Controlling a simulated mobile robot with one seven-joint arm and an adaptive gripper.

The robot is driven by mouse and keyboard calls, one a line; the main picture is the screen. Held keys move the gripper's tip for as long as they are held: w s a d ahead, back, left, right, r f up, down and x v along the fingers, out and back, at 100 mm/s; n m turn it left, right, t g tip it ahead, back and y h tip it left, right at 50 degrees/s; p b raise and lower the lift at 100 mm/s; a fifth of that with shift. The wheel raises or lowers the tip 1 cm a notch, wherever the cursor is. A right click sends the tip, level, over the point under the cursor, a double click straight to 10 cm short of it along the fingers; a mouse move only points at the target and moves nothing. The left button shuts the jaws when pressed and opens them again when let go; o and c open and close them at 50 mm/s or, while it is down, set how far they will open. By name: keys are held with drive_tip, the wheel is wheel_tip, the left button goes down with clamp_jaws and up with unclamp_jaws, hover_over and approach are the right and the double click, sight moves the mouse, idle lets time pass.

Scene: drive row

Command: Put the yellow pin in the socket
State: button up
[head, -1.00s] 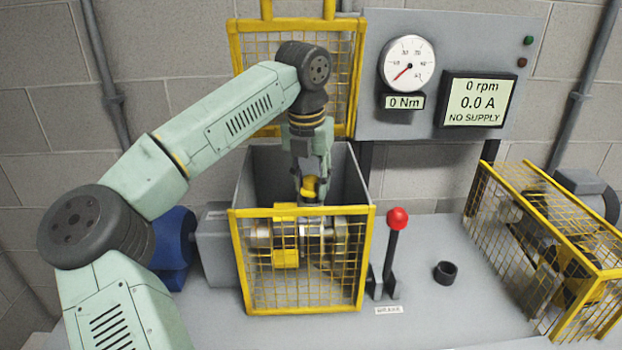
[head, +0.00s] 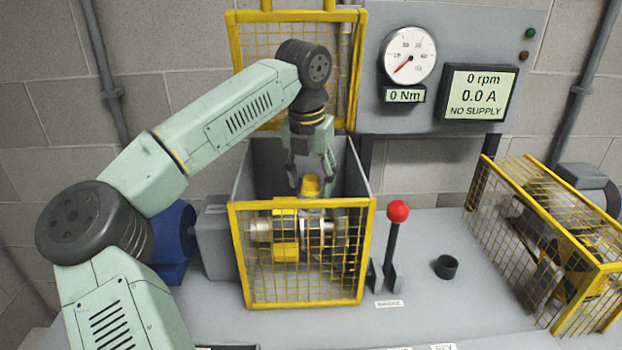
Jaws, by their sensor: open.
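The yellow pin (head: 311,186) shows its rounded yellow head just above the shaft coupling (head: 312,226), inside the open-topped guard box. My gripper (head: 311,174) is open above it, pointing down, with a finger on either side of the head. The fingers look apart from the pin. The pin's lower part is hidden, so I cannot tell how deep it sits or whether it is in a socket there. A small black open cup (head: 447,267) stands empty on the bench, right of the lever.
The guard's yellow mesh front (head: 303,286) and grey side walls surround the coupling. A red-knobbed lever (head: 396,232) stands right of it. A second caged machine (head: 560,245) is at the far right. The panel display (head: 478,95) reads 0 rpm, NO SUPPLY. Bench around the cup is clear.

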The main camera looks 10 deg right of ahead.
sight(308, 192)
drive_tip(key=shift+r+p, duration=0.5)
drive_tip(key=shift+r, duration=0.15)
wheel_tip(308, 192, up, 12)
drive_tip(key=s+a+b, duration=0.1)
drive_tip(key=b, duration=0.1)
drive_tip(key=shift+s, duration=0.3)
drive_tip(key=shift+f, duration=0.1)
